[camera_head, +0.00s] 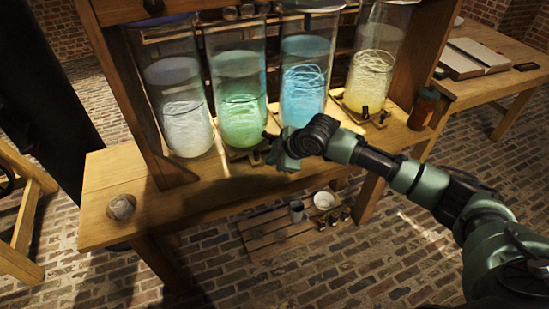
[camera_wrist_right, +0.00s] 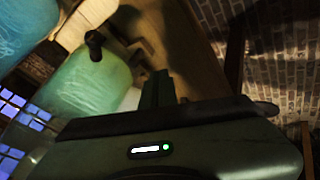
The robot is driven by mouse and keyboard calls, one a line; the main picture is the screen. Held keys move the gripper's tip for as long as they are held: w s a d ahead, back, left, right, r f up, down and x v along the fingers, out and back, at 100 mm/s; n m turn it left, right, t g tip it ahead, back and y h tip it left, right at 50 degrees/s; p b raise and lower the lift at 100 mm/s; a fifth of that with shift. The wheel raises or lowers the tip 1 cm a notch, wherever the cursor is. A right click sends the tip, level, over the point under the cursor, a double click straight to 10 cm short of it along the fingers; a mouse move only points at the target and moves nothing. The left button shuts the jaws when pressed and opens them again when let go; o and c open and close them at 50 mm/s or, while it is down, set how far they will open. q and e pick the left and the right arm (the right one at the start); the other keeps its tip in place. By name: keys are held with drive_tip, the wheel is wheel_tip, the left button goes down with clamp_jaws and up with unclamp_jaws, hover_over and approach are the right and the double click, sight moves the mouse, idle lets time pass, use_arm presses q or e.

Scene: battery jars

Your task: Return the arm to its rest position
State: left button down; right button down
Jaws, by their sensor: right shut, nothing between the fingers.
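My right arm (camera_head: 410,178) reaches in from the right in the head view. My right gripper (camera_head: 274,151) is at the bench front, just before the green jar (camera_head: 238,105) and the blue jar (camera_head: 304,80). It is shut and holds nothing. In the right wrist view the gripper's fingers (camera_wrist_right: 158,90) point toward the bench edge, with the green jar (camera_wrist_right: 85,85) and its dark tap (camera_wrist_right: 95,42) close on the left. Whether the gripper touches a tap, I cannot tell. My left gripper is not in view.
A white jar (camera_head: 182,110) and a yellow jar (camera_head: 370,75) stand at the row's ends. An amber jar (camera_head: 424,108) stands at the bench's right. A small glass (camera_head: 122,207) is at the left. A low slatted platform (camera_head: 275,232) holds cups. Brick floor before it is clear.

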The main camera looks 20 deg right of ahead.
drive_tip(key=s+a+f+m, duration=0.1)
drive_tip(key=s+a+f, duration=0.15)
drive_tip(key=s, duration=0.35)
drive_tip(key=s+a+f+m+g, duration=0.1)
drive_tip(key=s+a, duration=0.3)
drive_tip(key=s, duration=0.2)
drive_tip(key=s+a+f+m, duration=0.1)
drive_tip(key=s+a+f, duration=0.1)
drive_tip(key=s+a, duration=0.3)
drive_tip(key=s+d+f+m+g+h, duration=0.1)
drive_tip(key=s+d+m+h, duration=0.1)
drive_tip(key=s+d+m, duration=0.55)
drive_tip(key=s+d+f+m+g+h, duration=0.15)
drive_tip(key=s+d, duration=0.25)
drive_tip(key=s, duration=0.7)
wheel_tip(320, 180, down, 25)
drive_tip(key=s+g, duration=0.1)
drive_tip(key=s, duration=0.1)
drive_tip(key=s+d+f+g, duration=0.1)
drive_tip(key=s+d+f, duration=0.1)
drive_tip(key=s+f, duration=1.4)
drive_tip(key=shift+s+d+f, duration=0.2)
drive_tip(key=shift+d+f, duration=0.05)
drive_tip(key=shift+f, duration=0.1)
